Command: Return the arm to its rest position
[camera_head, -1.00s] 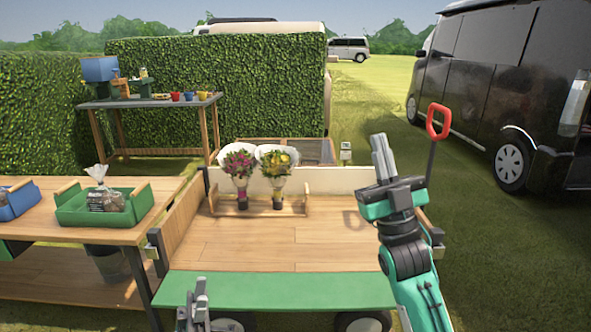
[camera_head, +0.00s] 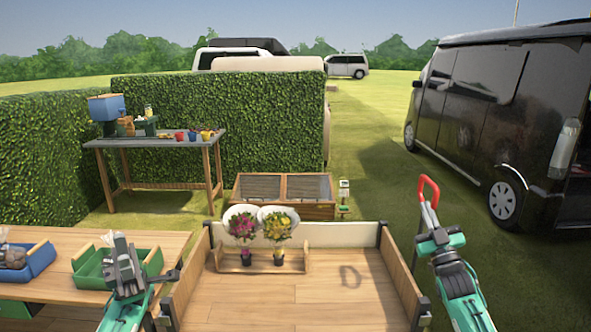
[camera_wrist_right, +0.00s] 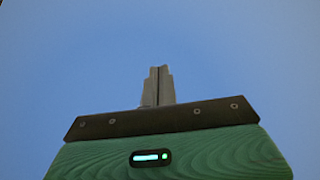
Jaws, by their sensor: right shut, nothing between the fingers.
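My right gripper (camera_head: 425,208) is raised at the right of the head view, beside the cart's right side wall, its fingers pointing up. It is shut and empty. In the right wrist view its fingers (camera_wrist_right: 159,84) are together against plain blue sky. My left gripper (camera_head: 122,256) is at the lower left, in front of the green tray (camera_head: 90,270) in the picture. Its fingers point up and no object shows in it; whether they are parted is unclear.
A wooden table (camera_head: 50,298) is at left, and a black van (camera_head: 500,110) at right.

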